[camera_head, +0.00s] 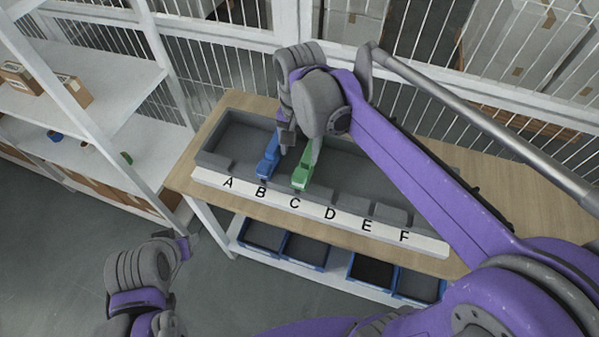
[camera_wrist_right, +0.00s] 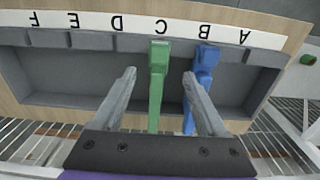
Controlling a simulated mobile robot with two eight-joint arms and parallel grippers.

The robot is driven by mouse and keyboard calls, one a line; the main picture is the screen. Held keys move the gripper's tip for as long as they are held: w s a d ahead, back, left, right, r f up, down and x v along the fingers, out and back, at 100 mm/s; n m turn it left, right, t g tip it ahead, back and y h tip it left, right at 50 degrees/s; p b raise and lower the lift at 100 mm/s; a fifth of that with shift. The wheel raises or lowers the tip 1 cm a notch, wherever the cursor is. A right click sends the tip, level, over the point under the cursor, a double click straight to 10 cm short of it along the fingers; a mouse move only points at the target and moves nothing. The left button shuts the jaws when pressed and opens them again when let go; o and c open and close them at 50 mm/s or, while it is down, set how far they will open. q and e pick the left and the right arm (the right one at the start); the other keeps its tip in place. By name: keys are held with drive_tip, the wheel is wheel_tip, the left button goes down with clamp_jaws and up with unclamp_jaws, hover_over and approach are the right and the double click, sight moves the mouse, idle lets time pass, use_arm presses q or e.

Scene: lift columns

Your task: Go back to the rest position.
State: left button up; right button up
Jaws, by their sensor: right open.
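My right gripper (camera_head: 300,148) is open above the grey lettered rack (camera_head: 222,137). In the right wrist view its fingers (camera_wrist_right: 165,98) stand apart on either side of the green piece (camera_wrist_right: 157,75), with no visible grip on it. The green piece (camera_head: 302,177) sits at the rack's front by the letter C. A blue piece (camera_head: 268,160) sits by the letter B. In the wrist view the blue piece (camera_wrist_right: 204,64) is partly behind one finger. My left gripper (camera_head: 187,244) is at the lower left over the floor, and its jaws are unclear.
The rack stands on a wooden table (camera_head: 455,262) with a white label strip A to F (camera_head: 345,224). Blue bins (camera_head: 264,236) sit on a shelf below. White shelving (camera_head: 95,85) stands at left. A wire fence (camera_head: 225,60) runs behind. Floor is free at lower left.

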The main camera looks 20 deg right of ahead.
drive_tip(key=shift+s, duration=0.15)
drive_tip(key=shift+f, duration=0.1)
drive_tip(key=shift+s+d+f, duration=0.1)
drive_tip(key=shift+s+d, duration=0.15)
drive_tip(key=shift+s, duration=0.05)
drive_tip(key=s+d+f+n+t, duration=0.5)
drive_tip(key=s+f+n+t, duration=0.1)
drive_tip(key=s, duration=0.5)
drive_tip(key=shift+d+f+n, duration=0.3)
drive_tip(key=shift+f+n, duration=0.1)
drive_tip(key=shift+f, duration=0.4)
